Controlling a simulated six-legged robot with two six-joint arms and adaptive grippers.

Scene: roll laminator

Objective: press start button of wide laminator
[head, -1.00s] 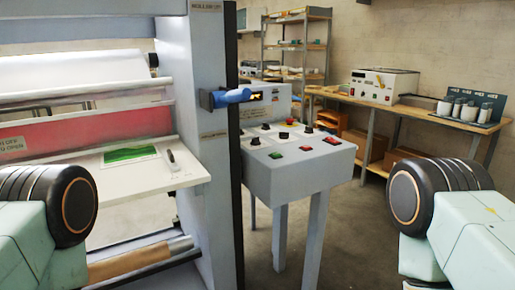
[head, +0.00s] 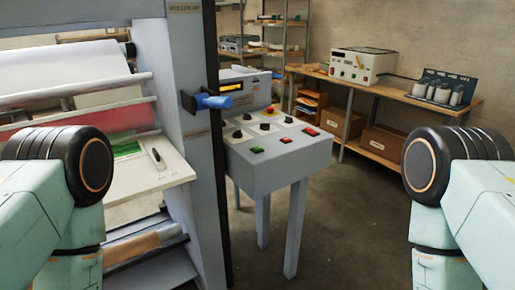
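The wide laminator (head: 186,70) stands at the left, a tall grey frame with rollers and a blue handle (head: 214,101) on its post. Its grey control console (head: 265,170) stands on legs just right of the post. On the console are several black knobs, a green button (head: 257,150), a red button (head: 285,140), another red button (head: 312,132), and a red knob (head: 270,109) farther back. An orange-lit display (head: 231,87) sits on the upright panel behind. My two arms show at the lower left and right, apart from the console. Neither gripper's fingers can be seen.
A wooden bench (head: 395,97) along the back wall holds a white box-shaped device (head: 360,66) and several white bottles (head: 437,92). Cardboard boxes (head: 383,142) sit below it. A shelf rack (head: 285,30) stands behind. The floor (head: 345,220) right of the console is clear.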

